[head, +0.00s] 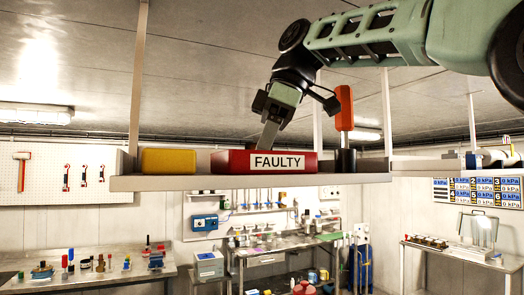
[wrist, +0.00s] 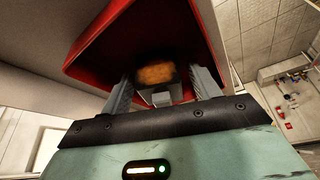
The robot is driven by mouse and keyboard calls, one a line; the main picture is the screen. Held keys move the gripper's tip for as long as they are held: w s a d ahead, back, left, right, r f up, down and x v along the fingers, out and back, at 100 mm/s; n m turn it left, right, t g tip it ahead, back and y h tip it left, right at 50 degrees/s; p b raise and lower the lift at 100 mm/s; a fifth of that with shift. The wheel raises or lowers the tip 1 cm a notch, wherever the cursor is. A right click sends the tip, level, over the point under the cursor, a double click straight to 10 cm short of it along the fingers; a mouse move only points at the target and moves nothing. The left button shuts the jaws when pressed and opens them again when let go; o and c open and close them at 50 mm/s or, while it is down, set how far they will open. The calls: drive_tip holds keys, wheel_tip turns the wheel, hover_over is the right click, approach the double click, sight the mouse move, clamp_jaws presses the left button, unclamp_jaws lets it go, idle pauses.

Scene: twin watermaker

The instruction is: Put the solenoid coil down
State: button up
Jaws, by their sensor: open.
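The solenoid coil (wrist: 156,75) shows in the wrist view as a dark block with an orange-brown patch, inside the red bin (wrist: 205,35). In the head view the red bin (head: 233,161), labelled FAULTY, stands on a high shelf, and its wall hides the coil. My gripper (head: 271,133) points down into the bin from above. In the wrist view my gripper (wrist: 163,88) is open, with one finger on each side of the coil. I cannot tell whether either finger touches it.
On the shelf (head: 185,182), a yellow box (head: 168,161) stands left of the bin. An orange-handled tool (head: 344,108) stands upright in a dark holder close to its right, near my gripper. Workbenches with equipment (head: 90,277) stand below and behind.

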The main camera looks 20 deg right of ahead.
drive_tip(key=v, duration=0.6)
drive_tip(key=shift+r, duration=0.2)
drive_tip(key=shift+s+d+r, duration=0.15)
drive_tip(key=shift+d+r, duration=0.15)
drive_tip(key=shift+r, duration=0.3)
